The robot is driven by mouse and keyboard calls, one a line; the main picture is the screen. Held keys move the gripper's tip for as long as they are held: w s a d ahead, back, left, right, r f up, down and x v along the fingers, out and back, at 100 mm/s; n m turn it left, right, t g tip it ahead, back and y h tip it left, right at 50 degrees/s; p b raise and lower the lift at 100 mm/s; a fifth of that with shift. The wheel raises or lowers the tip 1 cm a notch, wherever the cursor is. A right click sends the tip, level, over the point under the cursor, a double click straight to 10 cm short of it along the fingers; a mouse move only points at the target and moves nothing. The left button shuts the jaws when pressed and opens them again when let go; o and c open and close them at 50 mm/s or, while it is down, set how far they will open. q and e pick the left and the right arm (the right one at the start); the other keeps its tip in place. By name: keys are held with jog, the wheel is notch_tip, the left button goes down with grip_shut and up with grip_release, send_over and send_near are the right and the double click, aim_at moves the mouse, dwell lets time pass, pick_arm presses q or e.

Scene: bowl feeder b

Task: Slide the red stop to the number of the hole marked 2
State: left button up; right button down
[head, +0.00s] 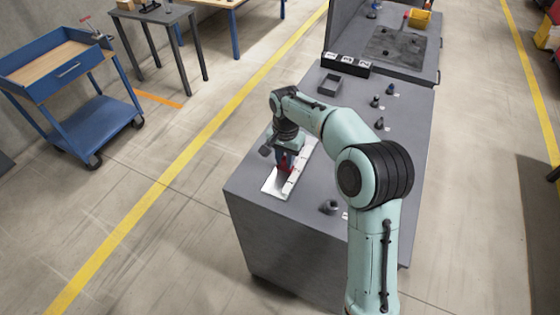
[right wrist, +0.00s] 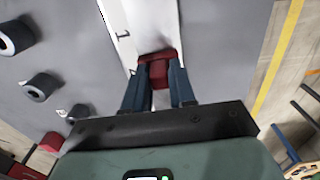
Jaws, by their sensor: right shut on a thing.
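The red stop (head: 284,168) sits on a white rail plate (head: 272,186) near the left edge of the grey bench. In the right wrist view the red stop (right wrist: 158,70) is between the two blue fingers. My right gripper (head: 287,160) is shut on the red stop from above. The white rail (right wrist: 122,32) runs away from the fingers in the wrist view, with a small dark mark on it. The numbers and the hole marked 2 cannot be read. My left gripper is not in view.
Several dark knob-like parts (head: 376,101) stand along the bench's right side, one (head: 329,206) near the rail. A grey open box (head: 329,84) and a black labelled block (head: 345,65) are farther back. The bench's left edge is close to the rail.

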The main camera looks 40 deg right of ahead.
jog(key=shift+w+d, duration=0.4)
jog(key=shift+d, duration=0.15)
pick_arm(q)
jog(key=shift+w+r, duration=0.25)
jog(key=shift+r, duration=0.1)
pick_arm(e)
jog(key=shift+s, duration=0.1)
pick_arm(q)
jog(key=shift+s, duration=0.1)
pick_arm(e)
jog(key=shift+a, duration=0.1)
jog(key=c, duration=1)
grip_release()
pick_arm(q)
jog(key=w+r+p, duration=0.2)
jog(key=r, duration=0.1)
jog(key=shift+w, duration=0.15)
pick_arm(e)
notch_tip(320, 180, up, 13)
jog(key=shift+r, duration=0.2)
